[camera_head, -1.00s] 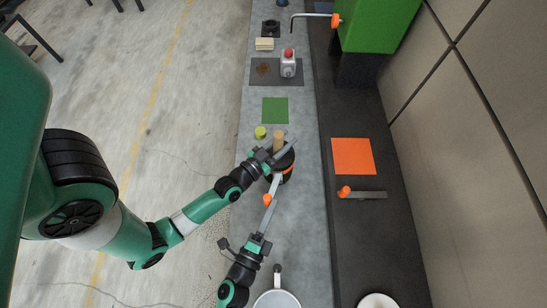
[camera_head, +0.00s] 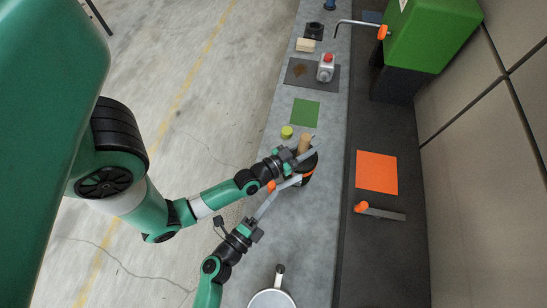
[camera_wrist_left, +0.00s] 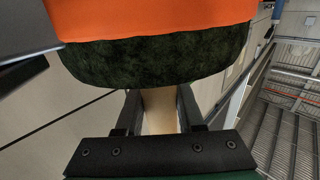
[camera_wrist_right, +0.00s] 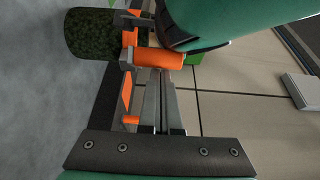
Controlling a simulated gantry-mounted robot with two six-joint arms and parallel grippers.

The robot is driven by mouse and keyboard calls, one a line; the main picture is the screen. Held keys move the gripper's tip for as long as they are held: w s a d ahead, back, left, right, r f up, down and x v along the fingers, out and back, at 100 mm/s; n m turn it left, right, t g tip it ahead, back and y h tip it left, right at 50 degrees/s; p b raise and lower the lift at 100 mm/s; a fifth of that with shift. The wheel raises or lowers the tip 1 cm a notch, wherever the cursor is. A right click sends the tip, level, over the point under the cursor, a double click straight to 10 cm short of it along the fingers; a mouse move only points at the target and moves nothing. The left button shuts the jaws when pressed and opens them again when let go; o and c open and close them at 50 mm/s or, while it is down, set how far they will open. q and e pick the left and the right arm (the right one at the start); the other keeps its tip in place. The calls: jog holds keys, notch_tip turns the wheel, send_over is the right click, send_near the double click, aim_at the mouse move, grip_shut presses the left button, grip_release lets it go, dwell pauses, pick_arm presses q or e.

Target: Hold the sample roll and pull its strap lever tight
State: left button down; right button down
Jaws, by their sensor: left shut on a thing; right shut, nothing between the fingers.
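My left gripper (camera_head: 311,148) is shut on the roll's tan handle (camera_head: 305,141), which shows between the fingers in the left wrist view (camera_wrist_left: 160,110). My right gripper (camera_head: 290,184) is shut and empty, its fingers beside the roll. The orange strap lever (camera_wrist_right: 158,58) lies at its fingertips in the right wrist view; touching cannot be told.
A yellow-green cap (camera_head: 287,132) and a green mat (camera_head: 305,112) lie behind the roll. A white pan (camera_head: 272,299) stands at the near end. An orange mat (camera_head: 377,172) and an orange-knobbed bar (camera_head: 382,212) lie on the dark surface at right.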

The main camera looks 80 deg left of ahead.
jog(key=shift+s+a+r, duration=0.1)
jog(key=shift+s+a, duration=0.5)
jog(key=shift+a, duration=0.05)
jog(key=shift+s+d, duration=0.2)
jog(key=shift+d, duration=0.05)
jog(key=w+d+v, duration=0.1)
jog(key=v, duration=1)
jog(key=shift+d, duration=0.1)
